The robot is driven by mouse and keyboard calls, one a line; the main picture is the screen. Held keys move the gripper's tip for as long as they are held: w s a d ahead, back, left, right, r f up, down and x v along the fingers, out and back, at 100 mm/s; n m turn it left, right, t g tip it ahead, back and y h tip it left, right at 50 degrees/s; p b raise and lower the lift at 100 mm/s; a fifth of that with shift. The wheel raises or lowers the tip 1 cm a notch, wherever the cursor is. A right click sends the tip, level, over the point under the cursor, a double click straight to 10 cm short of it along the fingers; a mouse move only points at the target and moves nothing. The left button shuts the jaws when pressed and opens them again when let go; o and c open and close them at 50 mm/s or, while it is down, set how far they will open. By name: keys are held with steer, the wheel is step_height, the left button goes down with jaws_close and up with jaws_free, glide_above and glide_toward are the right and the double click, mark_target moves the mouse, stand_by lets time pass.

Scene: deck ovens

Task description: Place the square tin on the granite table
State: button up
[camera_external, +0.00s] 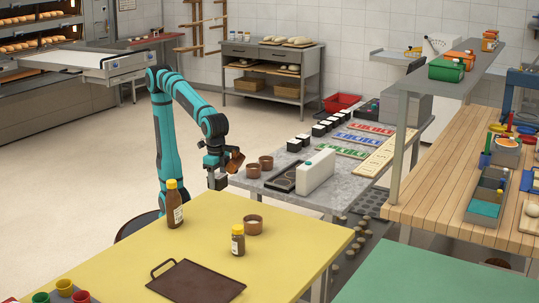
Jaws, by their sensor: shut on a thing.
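My gripper (226,163) is above the near left edge of the grey granite table (315,190). It is shut on a small copper-brown tin (236,161), held tilted above and to the left of two similar brown containers. The held tin is small in the picture, so I cannot tell clearly whether it is square. The two brown containers, one nearer (253,171) and one farther (266,163), stand upright on the table's left part. My fingertips are partly hidden by the wrist and the tin.
A yellow table (200,240) in front bears a brown bottle (174,207), a small jar (238,241), a brown pot (253,225) and a tray (195,281).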

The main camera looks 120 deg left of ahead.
mark_target(217, 176)
step_height(217, 176, up, 6)
steer(key=shift+f, duration=0.1)
steer(key=w+a+r+n, duration=0.1)
steer(key=w+a+n, duration=0.3)
steer(key=w+a, duration=0.8)
steer(key=w+a+n, duration=0.3)
steer(key=a+n, duration=0.2)
steer(key=a, duration=2.4)
steer(key=s+a+n, duration=0.2)
steer(key=s+a, duration=0.1)
steer(key=a, duration=1)
steer(key=s+a+n, duration=0.2)
steer(key=s+a, duration=0.2)
steer(key=a, duration=0.8)
steer(key=s+a+n, duration=0.2)
steer(key=s+a, duration=0.5)
steer(key=a, duration=0.3)
steer(key=s+a+n, duration=0.2)
steer(key=s+a, duration=0.5)
steer(key=a, duration=0.3)
steer(key=shift+s+f, duration=0.15)
steer(key=shift+f, duration=3.85)
steer(key=shift+s+f, duration=0.1)
steer(key=shift+f, duration=3.85)
